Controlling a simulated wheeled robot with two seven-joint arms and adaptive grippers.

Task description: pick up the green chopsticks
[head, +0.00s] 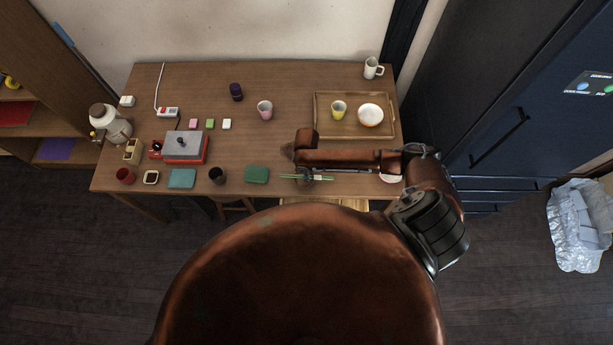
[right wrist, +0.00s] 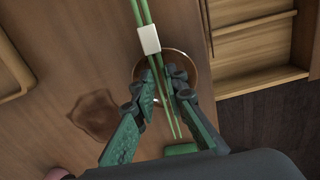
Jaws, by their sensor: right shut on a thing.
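The green chopsticks (head: 322,178) show near the table's front edge in the head view, a thin pair with a pale band. My right gripper (head: 304,175) is at their left part, and its arm covers the table behind them. In the right wrist view the chopsticks (right wrist: 143,14) run between the fingers of my right gripper (right wrist: 166,88), which are shut on them. The white band (right wrist: 148,40) sits just beyond the fingertips. Whether the chopsticks touch the table is hard to tell. My left gripper is not in view.
A green block (head: 256,174) and a dark cup (head: 217,175) stand left of my right gripper. A white dish (head: 390,178) is partly hidden by my arm.

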